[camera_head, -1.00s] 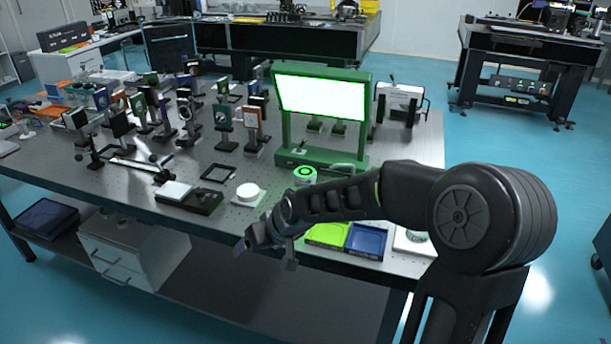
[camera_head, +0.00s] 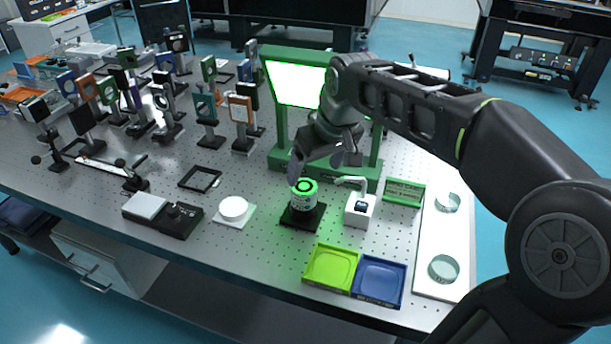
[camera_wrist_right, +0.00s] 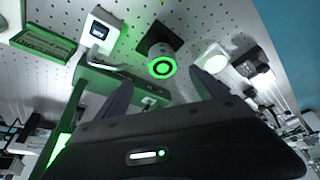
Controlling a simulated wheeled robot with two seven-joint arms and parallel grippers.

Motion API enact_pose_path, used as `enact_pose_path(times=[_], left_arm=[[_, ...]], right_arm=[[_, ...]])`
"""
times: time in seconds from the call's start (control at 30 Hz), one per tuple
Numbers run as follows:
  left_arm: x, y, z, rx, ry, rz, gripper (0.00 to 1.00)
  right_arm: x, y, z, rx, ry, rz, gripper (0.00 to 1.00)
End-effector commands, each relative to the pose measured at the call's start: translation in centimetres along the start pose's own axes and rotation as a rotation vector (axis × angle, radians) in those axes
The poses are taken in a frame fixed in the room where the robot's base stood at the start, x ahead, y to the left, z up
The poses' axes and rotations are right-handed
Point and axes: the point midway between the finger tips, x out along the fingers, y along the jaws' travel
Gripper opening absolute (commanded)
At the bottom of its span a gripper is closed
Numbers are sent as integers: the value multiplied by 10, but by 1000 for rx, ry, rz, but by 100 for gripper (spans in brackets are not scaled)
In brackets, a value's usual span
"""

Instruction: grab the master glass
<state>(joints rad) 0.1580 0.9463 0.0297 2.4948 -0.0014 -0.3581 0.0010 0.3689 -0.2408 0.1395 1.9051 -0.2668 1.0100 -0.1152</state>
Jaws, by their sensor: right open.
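A short cylinder with a bright green ringed top (camera_head: 303,196) stands upright on a black square base (camera_head: 301,218) near the middle of the table; I take it for the master glass. It also shows in the right wrist view (camera_wrist_right: 162,67). My right gripper (camera_head: 317,160) is open and empty, above and behind the cylinder in the head view. In the right wrist view its two fingers (camera_wrist_right: 163,92) are spread, with the cylinder's top beyond them, apart from both. My left gripper is not in view.
A green frame with a lit panel (camera_head: 295,84) stands behind my right gripper. A small white device (camera_head: 360,210) is right of the cylinder, a white disc (camera_head: 233,208) left. Green (camera_head: 331,266) and blue (camera_head: 379,279) trays lie in front. Optic mounts crowd the left.

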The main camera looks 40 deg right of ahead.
Motion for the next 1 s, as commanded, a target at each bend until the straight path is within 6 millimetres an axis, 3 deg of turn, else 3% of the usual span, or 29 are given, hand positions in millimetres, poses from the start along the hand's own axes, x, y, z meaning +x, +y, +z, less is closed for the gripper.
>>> enact_pose_path(times=[0.27,0.57,1.0], left_arm=[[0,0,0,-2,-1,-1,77],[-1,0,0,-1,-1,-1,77],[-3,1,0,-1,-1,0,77]], right_arm=[[0,0,0,-1,-1,0,81],[25,0,0,-1,-2,1,81],[36,-1,-1,-1,-3,-1,81]])
